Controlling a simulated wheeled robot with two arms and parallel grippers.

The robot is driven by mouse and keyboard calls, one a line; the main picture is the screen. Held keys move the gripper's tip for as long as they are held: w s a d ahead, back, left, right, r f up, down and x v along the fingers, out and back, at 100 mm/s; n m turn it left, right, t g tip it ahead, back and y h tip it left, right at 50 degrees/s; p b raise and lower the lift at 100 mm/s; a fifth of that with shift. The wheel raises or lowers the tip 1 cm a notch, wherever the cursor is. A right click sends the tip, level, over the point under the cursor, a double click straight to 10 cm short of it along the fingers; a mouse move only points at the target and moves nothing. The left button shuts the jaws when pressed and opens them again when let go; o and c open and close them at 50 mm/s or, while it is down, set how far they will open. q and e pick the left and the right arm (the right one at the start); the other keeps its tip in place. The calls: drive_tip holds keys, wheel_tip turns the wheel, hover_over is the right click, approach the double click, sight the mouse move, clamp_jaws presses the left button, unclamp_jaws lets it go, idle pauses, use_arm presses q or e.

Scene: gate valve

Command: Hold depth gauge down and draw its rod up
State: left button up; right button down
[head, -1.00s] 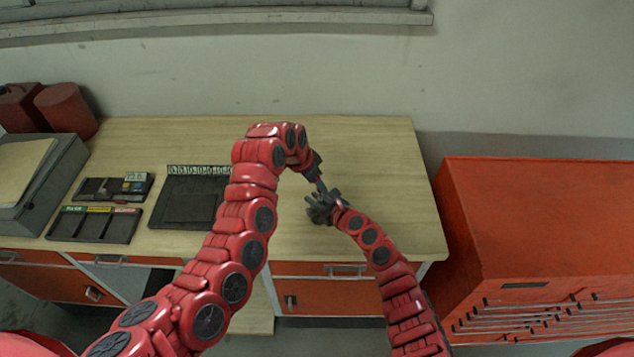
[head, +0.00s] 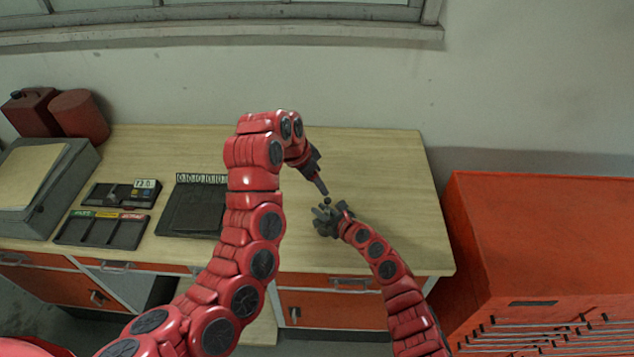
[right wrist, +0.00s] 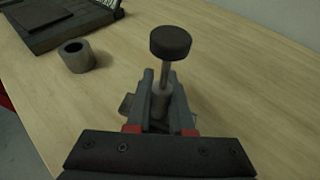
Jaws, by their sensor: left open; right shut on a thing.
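The depth gauge (right wrist: 160,93) stands upright in the right wrist view, with a pale grey body, a bright thin rod (right wrist: 165,74) and a dark round knob (right wrist: 170,42) on top. A length of bare rod shows between body and knob. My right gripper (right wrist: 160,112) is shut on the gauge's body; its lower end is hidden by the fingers. In the head view my right gripper (head: 328,219) is low over the bench. My left gripper (head: 322,187) is open, just above and behind it, with the small dark knob near its tips.
A hollow grey cylinder (right wrist: 77,57) stands on the wooden bench (head: 385,170) beside the gauge. A dark tray (head: 192,212) and a sorting tray (head: 103,230) lie to the left. An orange tool cabinet (head: 545,230) stands at the right. The bench's right part is bare.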

drive_tip(key=c, duration=0.7)
unclamp_jaws()
